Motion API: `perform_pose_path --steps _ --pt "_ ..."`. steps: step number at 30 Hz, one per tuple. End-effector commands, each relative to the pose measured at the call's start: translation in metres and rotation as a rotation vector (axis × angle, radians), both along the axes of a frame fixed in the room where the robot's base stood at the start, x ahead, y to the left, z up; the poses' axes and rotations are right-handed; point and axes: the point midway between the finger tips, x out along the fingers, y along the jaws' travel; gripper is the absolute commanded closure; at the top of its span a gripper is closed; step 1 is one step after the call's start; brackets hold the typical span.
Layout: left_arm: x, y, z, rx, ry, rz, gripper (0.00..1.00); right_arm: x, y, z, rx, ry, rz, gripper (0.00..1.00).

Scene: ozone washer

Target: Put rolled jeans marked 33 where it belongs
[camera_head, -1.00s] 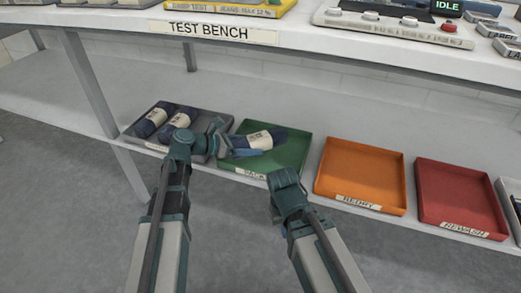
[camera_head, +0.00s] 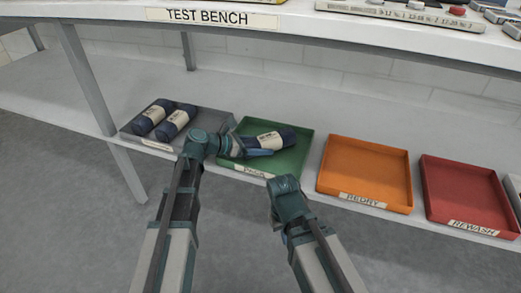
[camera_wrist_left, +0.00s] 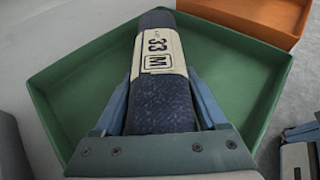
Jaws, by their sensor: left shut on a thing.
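The rolled jeans (camera_head: 277,139) are a dark blue roll with a cream band. In the left wrist view the band on the jeans (camera_wrist_left: 160,50) reads 33 and M. My left gripper (camera_head: 237,149) is shut on one end of the roll, with a finger on either side. The roll is over the green tray (camera_head: 292,167), whose label appears to read PACK and is partly hidden. The green tray also fills much of the left wrist view (camera_wrist_left: 75,85). I cannot tell whether the roll touches the tray floor. My right gripper (camera_head: 284,186) is low in front of the tray; its fingers are not clear.
A grey tray (camera_head: 205,118) with two rolled jeans (camera_head: 163,120) stands left of the green tray. An empty orange REDRY tray (camera_head: 365,170) and an empty red REWASH tray (camera_head: 465,187) stand to the right. The TEST BENCH top (camera_head: 330,30) overhangs the shelf.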

Motion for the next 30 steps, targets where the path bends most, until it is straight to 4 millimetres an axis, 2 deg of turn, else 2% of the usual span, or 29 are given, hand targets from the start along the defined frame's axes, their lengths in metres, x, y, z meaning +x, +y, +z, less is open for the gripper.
perform_pose_path --steps 8,9,13,23,30 --pt "0.000 0.000 -0.002 -0.002 0.000 0.000 1.00 0.000 0.000 -0.002 0.000 0.000 0.000 1.00" --pt "0.000 0.000 -0.002 0.000 0.000 0.000 0.24 0.000 0.000 -0.003 0.000 0.000 0.000 1.00" --pt "0.000 0.000 -0.001 0.000 0.000 0.000 0.00 0.000 0.000 -0.001 0.000 0.000 0.000 1.00" --pt "0.000 0.000 0.005 0.000 0.000 0.000 0.00 0.000 0.000 0.005 0.000 0.000 0.000 1.00" --pt "-0.019 0.037 0.023 0.000 0.001 0.004 0.00 0.000 0.000 0.023 0.000 0.000 0.000 1.00"
